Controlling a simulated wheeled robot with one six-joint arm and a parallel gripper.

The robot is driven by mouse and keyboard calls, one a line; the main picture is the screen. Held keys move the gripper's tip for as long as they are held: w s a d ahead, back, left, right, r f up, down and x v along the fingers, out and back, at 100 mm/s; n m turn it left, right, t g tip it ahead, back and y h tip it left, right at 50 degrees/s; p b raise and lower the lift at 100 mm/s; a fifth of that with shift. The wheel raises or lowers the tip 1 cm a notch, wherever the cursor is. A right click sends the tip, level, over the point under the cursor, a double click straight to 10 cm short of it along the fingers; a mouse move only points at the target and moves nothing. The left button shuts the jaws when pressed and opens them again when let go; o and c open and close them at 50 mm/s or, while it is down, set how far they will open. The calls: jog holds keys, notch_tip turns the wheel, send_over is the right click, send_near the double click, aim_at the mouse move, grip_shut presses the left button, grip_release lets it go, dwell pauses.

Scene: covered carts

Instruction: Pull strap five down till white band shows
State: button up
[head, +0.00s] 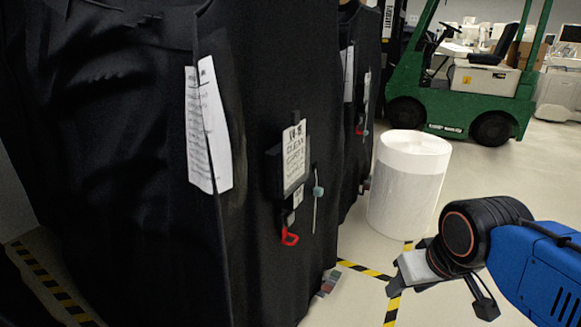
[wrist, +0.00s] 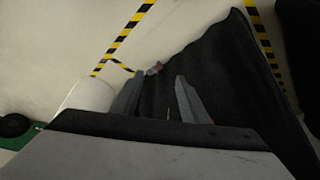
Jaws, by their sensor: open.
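On the side of the nearest black-covered cart (head: 265,100) hangs a dark strap fitting with a white label card (head: 294,156). A short strap with a pale tag hangs below it and ends in a red pull loop (head: 289,237). The card's print is too small to read surely, so I cannot tell if this is strap five. I cannot make out a white band as such. My gripper (head: 393,277) is open and empty, right of the loop and apart from it. Its two fingers show in the wrist view (wrist: 156,85), over the floor and dark cloth.
A thin cord with a teal bead (head: 318,191) hangs right of the card. A second covered cart (head: 359,60) stands behind, with similar fittings. A white cylinder (head: 408,185) and a green forklift (head: 462,90) stand beyond.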

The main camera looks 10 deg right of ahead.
dwell(0.3)
jog(key=c, duration=0.4)
jog(key=g+y, duration=0.8)
jog(key=y, duration=0.8)
send_near(296, 239)
jog(key=shift+t, duration=0.3)
jog(key=x, duration=1)
jog(key=shift+s+f, duration=0.2)
grip_shut()
